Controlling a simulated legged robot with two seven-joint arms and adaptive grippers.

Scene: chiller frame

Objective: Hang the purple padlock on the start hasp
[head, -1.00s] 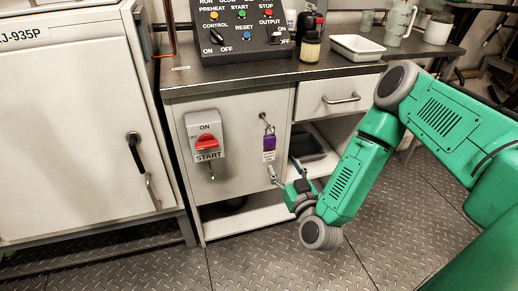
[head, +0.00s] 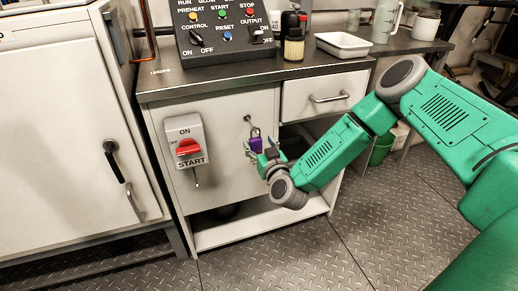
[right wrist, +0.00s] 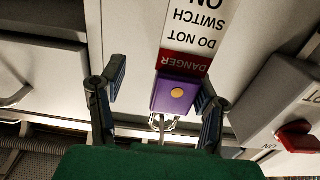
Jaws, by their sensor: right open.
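The purple padlock (head: 256,144) hangs by its shackle from a hook (head: 248,120) on the cabinet panel. In the right wrist view the padlock (right wrist: 175,95) appears upside down with its red and white danger tag (right wrist: 190,40). My right gripper (head: 259,148) is open at the padlock. Its two fingers stand either side of the padlock, with the right-hand finger in the wrist view much closer to it. The start hasp (head: 197,180) hangs below the red-handled START switch (head: 188,147), left of the padlock. My left gripper is not in view.
The worktop (head: 220,77) above holds a control box (head: 222,30), a bottle (head: 294,40) and a white tray (head: 343,45). A drawer (head: 325,97) is right of the panel. The panel between switch and padlock is clear.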

